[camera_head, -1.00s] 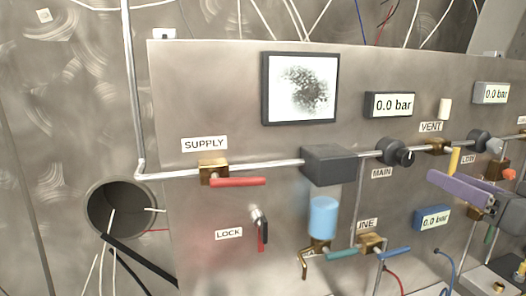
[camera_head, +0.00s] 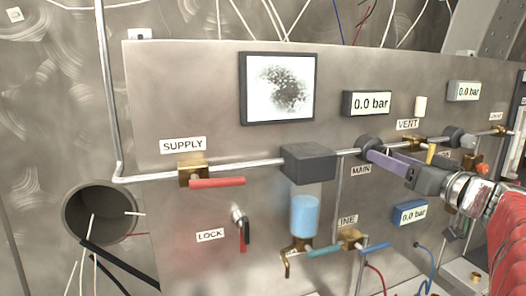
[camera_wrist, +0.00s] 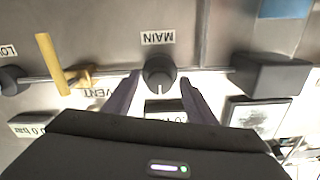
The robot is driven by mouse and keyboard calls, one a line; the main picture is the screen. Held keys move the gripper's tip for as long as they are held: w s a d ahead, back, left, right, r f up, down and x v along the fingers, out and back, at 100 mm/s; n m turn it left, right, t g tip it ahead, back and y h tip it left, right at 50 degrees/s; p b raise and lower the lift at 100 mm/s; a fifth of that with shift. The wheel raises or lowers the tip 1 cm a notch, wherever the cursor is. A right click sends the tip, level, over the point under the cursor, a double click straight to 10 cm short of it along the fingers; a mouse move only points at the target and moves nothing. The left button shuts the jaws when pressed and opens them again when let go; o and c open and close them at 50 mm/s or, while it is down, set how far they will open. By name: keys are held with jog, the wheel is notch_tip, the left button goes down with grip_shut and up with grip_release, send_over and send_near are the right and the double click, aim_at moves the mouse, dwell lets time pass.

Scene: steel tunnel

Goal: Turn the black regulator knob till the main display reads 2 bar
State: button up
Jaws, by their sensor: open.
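The black regulator knob (camera_head: 368,142) sits on the pipe above the MAIN label (camera_head: 361,170), partly hidden by my gripper (camera_head: 384,150). In the wrist view the knob (camera_wrist: 160,74) shows upside down between my two purple fingertips (camera_wrist: 159,80), with a gap on each side. I cannot tell whether the tips reach fully around it. My gripper is open and empty. The main display (camera_head: 370,103), above the knob, reads 0.0 bar. In the wrist view it is mostly hidden behind my gripper.
A dark grey box (camera_head: 308,165) is on the pipe left of the knob. A brass VENT valve (camera_head: 412,142) is close on the right. The red SUPPLY handle (camera_head: 217,183) lies along the pipe. Another display (camera_head: 468,91) and a blue one (camera_head: 409,214) both read 0.0 bar.

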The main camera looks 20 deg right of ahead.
jog(key=shift+w, duration=0.2)
jog(key=shift+c, duration=0.6)
jog(key=c, duration=0.9)
jog(key=shift+d, duration=0.2)
jog(key=shift+a, duration=0.1)
